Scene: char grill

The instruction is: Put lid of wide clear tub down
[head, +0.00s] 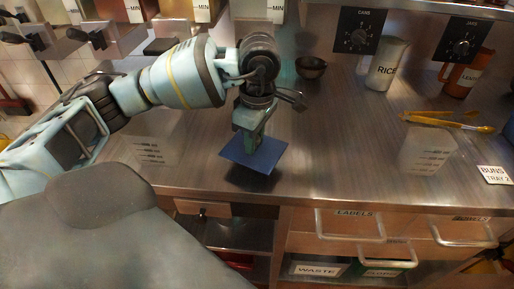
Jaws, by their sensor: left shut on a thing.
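My left gripper (250,143) is shut on a flat blue square lid (255,156). It holds the lid above the steel counter, near the front edge, and a dark shadow shows below it. The fingertips are partly hidden by the gripper's own body. A clear tub (149,151) with level marks stands on the counter left of the lid, partly behind my arm. Another clear tub (427,151) with marks stands at the right. I cannot tell for certain which one is the wide tub. My right gripper is not in view.
Yellow tongs (447,121) lie at the top of the right tub. A small dark bowl (311,67), a RICE container (387,64) and an orange jug (467,74) stand at the back. The steel counter (340,140) is bare right of the lid. Drawer handles (350,229) stick out below.

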